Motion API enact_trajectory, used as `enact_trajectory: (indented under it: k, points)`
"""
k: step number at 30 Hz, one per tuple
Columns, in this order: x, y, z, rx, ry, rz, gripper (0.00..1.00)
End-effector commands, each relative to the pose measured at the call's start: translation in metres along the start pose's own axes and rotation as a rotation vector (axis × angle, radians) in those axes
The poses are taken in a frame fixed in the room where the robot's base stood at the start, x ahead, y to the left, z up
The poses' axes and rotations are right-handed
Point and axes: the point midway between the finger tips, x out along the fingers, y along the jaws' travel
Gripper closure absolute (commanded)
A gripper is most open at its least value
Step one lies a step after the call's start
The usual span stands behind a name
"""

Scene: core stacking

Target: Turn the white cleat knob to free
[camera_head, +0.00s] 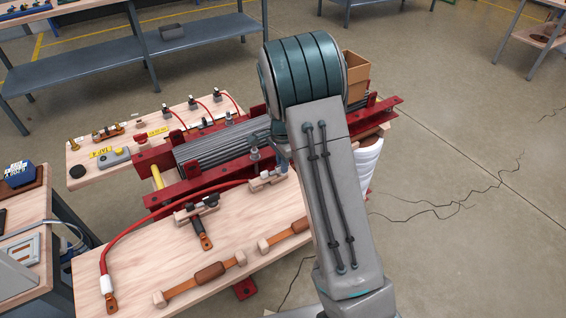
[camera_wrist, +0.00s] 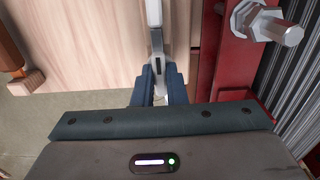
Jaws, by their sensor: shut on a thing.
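In the wrist view, the blue fingers of my gripper (camera_wrist: 160,78) are closed on a narrow white part, which looks like the white cleat knob (camera_wrist: 155,38). The part runs up from between the fingertips along the edge of the wooden board (camera_wrist: 95,40). Its lower end is hidden by the fingers. In the head view, a pale cleat (camera_head: 266,180) sits on the board's far edge beside the red cable. My arm covers much of the area to its right, and the gripping point is too small to judge there.
A red frame (camera_head: 190,187) with a stack of grey laminations (camera_head: 215,146) lies just behind the board. A bolt (camera_wrist: 284,32) stands out close to the right of my gripper.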

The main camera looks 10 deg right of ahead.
Motion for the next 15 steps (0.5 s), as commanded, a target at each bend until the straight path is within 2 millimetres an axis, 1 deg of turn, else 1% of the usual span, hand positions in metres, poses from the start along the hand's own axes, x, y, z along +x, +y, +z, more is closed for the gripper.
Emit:
enact_trajectory:
  k: [8,15]
  points:
    - [-0.0006,-0.0008,-0.0009,-0.130,0.003,-0.003,1.00]
    - [-0.0007,-0.0011,-0.0007,-0.338,0.003,-0.003,1.00]
